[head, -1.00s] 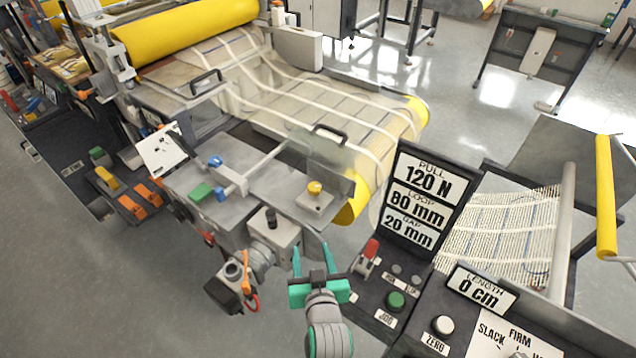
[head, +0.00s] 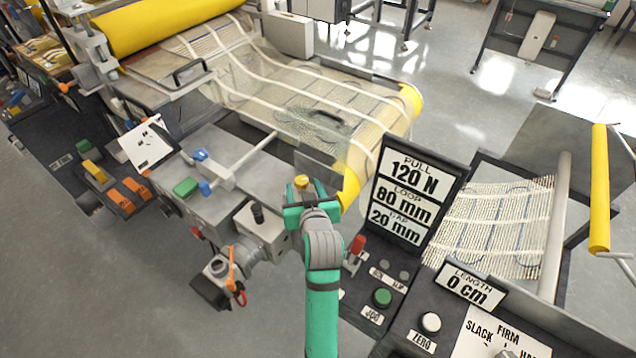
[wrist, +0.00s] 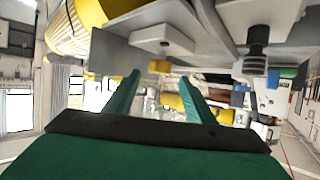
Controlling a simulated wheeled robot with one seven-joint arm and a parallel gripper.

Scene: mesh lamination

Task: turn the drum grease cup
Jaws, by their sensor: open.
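A small yellow cap, which looks like the drum grease cup (head: 301,182), sits near the drum end of the grey machine top. In the wrist view the yellow cap (wrist: 158,66) projects from a pale grey block (wrist: 165,38). My gripper (head: 304,189) is open and empty, its two green fingers pointing toward the cap. In the wrist view the cap appears between the fingertips (wrist: 160,78), slightly beyond them. No contact is visible. In the head view my gripper hides most of the block under the cap.
A black knob (head: 257,213) on a grey housing stands left of my gripper. A red-handled lever (head: 357,246) and a sign panel (head: 408,195) stand to the right. The yellow drum (head: 350,190) lies just beyond the cap.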

